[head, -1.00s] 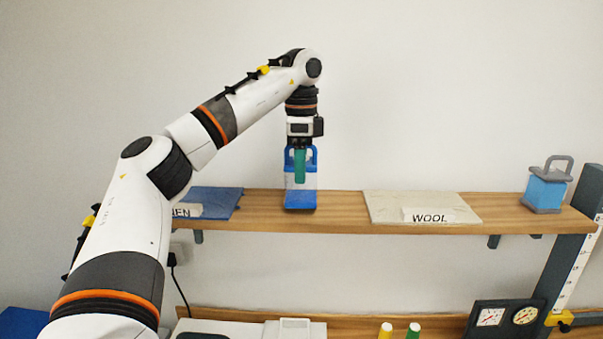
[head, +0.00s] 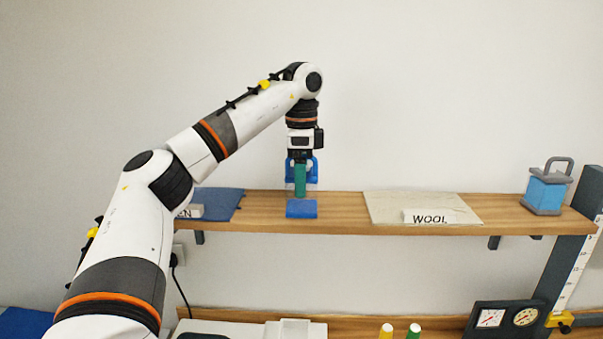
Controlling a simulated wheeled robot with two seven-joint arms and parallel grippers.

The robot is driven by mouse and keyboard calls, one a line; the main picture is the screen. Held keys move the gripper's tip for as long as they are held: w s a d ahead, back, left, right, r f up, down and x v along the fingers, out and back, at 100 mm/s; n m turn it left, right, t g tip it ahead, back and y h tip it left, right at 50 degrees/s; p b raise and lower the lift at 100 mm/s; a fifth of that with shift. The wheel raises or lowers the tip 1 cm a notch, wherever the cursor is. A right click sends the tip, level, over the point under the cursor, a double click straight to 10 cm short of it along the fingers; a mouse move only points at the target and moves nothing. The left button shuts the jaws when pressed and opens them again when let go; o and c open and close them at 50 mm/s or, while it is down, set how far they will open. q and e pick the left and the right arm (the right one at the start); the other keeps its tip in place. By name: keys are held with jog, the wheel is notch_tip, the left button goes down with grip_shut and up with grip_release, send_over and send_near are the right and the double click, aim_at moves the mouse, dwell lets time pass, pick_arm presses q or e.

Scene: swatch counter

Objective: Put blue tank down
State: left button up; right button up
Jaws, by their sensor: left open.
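The blue tank (head: 301,208) is on the wooden shelf, left of its middle. Its blue base rests on the boards near the front edge, and its blue upper part shows behind the fingers. The middle looks clear, with wall and wood seen through it. My left gripper (head: 300,182) points straight down at the tank's top. Its green finger hides part of the tank, and the jaws are open at the handle. My right gripper is not in view.
The wooden shelf (head: 345,216) also bears a blue swatch (head: 222,203) at left, a cream WOOL swatch (head: 385,203) at right, and a grey-framed container with blue sides (head: 546,192) at the far right. Shelf is free beside the tank. Gauges (head: 506,317) stand below.

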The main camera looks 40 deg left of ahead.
pick_arm(q)
notch_tip(320, 180, up, 12)
jog(key=shift+r, duration=0.2)
dwell(0.5)
dwell(0.6)
